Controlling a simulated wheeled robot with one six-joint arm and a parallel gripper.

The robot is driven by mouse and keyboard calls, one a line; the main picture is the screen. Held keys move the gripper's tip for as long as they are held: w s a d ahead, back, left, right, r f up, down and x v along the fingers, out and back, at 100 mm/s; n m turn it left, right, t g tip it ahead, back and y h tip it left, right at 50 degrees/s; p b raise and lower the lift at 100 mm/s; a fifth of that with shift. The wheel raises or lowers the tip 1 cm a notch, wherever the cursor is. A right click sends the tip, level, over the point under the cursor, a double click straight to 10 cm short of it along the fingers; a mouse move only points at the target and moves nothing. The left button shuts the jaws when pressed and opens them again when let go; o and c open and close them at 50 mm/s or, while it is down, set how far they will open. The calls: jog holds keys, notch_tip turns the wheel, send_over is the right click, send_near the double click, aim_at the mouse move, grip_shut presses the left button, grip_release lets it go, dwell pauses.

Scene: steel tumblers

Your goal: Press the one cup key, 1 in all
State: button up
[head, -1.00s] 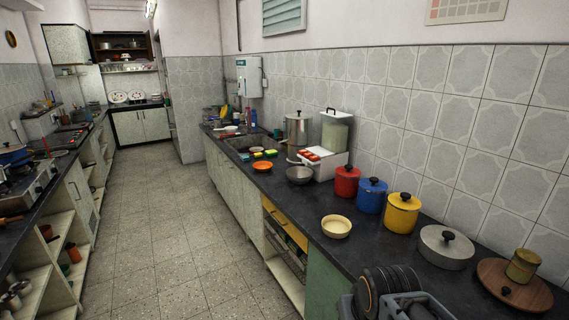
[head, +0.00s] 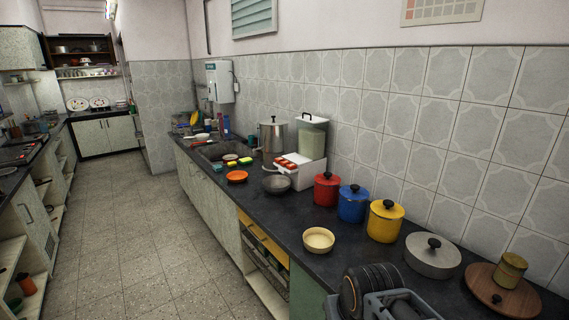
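A white dispenser (head: 301,173) stands on the dark counter (head: 290,215) against the tiled wall, with a clear lidded container (head: 312,137) on top. Red keys (head: 290,161) sit on its front upper face. They are too small to tell apart or to read any marking. My gripper is not in view, and nothing touches the dispenser.
A cream bowl (head: 318,240) and a rack (head: 398,306) are nearer. The tiled floor (head: 140,235) is clear.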

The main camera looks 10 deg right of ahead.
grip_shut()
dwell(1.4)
